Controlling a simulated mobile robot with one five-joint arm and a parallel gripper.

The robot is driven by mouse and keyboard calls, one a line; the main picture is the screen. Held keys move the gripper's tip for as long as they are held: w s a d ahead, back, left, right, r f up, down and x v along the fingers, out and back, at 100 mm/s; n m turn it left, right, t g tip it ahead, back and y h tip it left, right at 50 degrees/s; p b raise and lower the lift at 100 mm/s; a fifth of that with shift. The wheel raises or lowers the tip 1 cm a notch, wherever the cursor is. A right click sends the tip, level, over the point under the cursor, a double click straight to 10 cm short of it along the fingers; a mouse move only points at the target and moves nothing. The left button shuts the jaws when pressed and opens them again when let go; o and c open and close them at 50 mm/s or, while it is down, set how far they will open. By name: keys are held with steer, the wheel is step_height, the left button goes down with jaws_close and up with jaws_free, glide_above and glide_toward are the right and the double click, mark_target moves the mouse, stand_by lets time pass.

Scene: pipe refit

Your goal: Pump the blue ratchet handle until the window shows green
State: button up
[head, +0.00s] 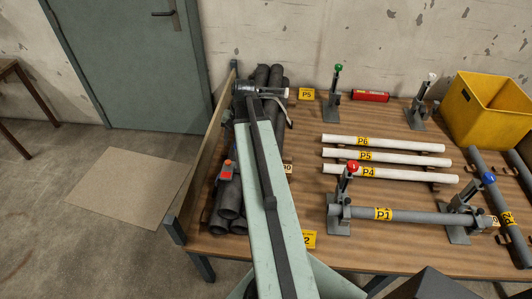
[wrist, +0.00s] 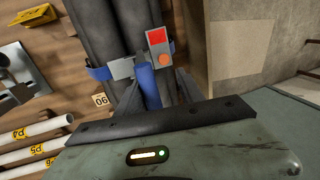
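A ratchet buckle (wrist: 159,47) sits on a bundle of dark pipes (wrist: 102,30); its square window (wrist: 157,38) shows red, beside a round orange part. In the head view the buckle (head: 226,171) shows just left of my arm. The blue ratchet handle (wrist: 147,84) stands out below the buckle in the wrist view; my arm hides it in the head view. My gripper (wrist: 157,88) has one finger on each side of the handle. A gap shows on the right; whether the left finger touches is unclear. The fingertips are hidden in the head view.
White pipes (head: 385,156) lie on the table right of my arm. Two clamps with a red knob (head: 353,167) and blue knob (head: 488,178) hold a grey pipe (head: 415,216). A yellow crate (head: 463,105) stands at back right. A raised board (head: 197,150) edges the table's left side.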

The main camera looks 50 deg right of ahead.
steer(key=shift+w+a+f, duration=0.2)
steer(key=shift+w+a, duration=0.15)
steer(key=shift+w, duration=0.2)
steer(key=shift+w+a+f, duration=0.15)
steer(key=shift+w+a, duration=0.2)
steer(key=shift+w, duration=0.2)
steer(key=s+d, duration=0.1)
steer(key=s, duration=0.1)
steer(key=shift+s+d+r, duration=0.35)
steer(key=shift+s+r, duration=0.05)
steer(key=shift+s+d, duration=0.1)
steer(key=s, duration=0.1)
steer(key=s+d, duration=0.1)
steer(key=shift+s+d, duration=0.3)
